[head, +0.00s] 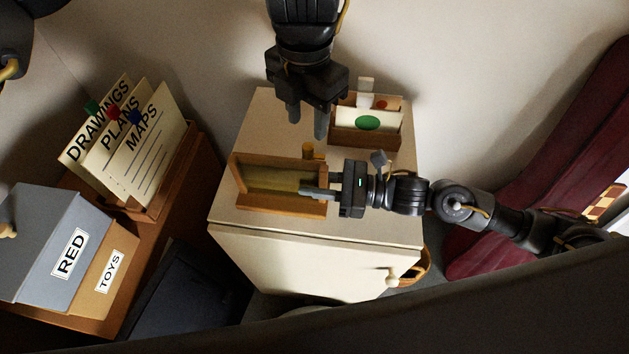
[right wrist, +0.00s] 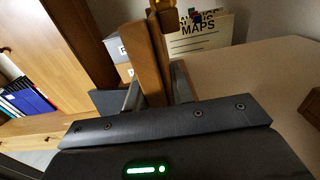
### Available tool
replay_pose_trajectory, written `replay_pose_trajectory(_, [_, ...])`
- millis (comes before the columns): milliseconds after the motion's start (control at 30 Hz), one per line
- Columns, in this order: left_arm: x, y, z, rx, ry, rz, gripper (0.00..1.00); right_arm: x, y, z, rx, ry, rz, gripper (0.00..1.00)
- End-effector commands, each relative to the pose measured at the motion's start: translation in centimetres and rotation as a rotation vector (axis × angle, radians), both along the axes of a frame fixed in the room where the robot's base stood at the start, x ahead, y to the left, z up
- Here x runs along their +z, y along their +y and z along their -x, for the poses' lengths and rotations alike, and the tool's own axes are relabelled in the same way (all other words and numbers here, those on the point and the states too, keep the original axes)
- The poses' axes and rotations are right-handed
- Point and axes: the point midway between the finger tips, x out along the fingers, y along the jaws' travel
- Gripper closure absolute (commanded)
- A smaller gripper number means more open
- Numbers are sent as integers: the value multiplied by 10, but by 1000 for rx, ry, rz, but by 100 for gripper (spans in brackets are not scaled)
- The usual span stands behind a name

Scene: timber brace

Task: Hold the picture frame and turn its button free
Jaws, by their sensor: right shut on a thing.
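The wooden picture frame (head: 280,207) stands on top of the cream cabinet, with a yellowish panel inside its rim. Its brown button (head: 308,150) sticks up at the frame's upper right edge; it also shows at the top of the right wrist view (right wrist: 170,14). My right gripper (head: 305,190) comes in from the right and is shut on the frame's right side. In the right wrist view the wooden edge (right wrist: 145,62) stands between its fingers. My left gripper (head: 307,122) points down above the button, fingers apart and empty, with no contact visible.
The cream cabinet (head: 235,213) has a card box (head: 365,138) at its back right, close to my left gripper. A file holder (head: 152,205) and grey and tan boxes (head: 95,285) stand at left. A dark red piece (head: 545,150) lies at right.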

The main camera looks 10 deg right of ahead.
Motion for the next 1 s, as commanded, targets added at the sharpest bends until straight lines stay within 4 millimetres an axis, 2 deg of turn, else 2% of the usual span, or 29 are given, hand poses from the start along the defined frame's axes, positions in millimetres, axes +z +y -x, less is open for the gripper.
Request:
replay_pose_trajectory(200, [0, 0, 0, 0, 0, 0, 60, 0, 0, 0, 1, 0, 0, 100])
replay_pose_trajectory(233, [0, 0, 0, 0, 0, 0, 60, 0, 0, 0, 1, 0, 0, 73])
replay_pose_trajectory(400, [0, 0, 0, 0, 0, 0, 60, 0, 0, 0, 1, 0, 0, 51])
replay_pose_trajectory(767, [0, 0, 0, 0, 0, 0, 60, -1, -6, 2, -1, 2, 3, 51])
replay_pose_trajectory(867, [0, 0, 0, 0, 0, 0, 60, -1, -19, 6, -1, 2, 3, 51])
replay_pose_trajectory(1000, [0, 0, 0, 0, 0, 0, 60, -2, -47, 15, -2, 4, 5, 51])
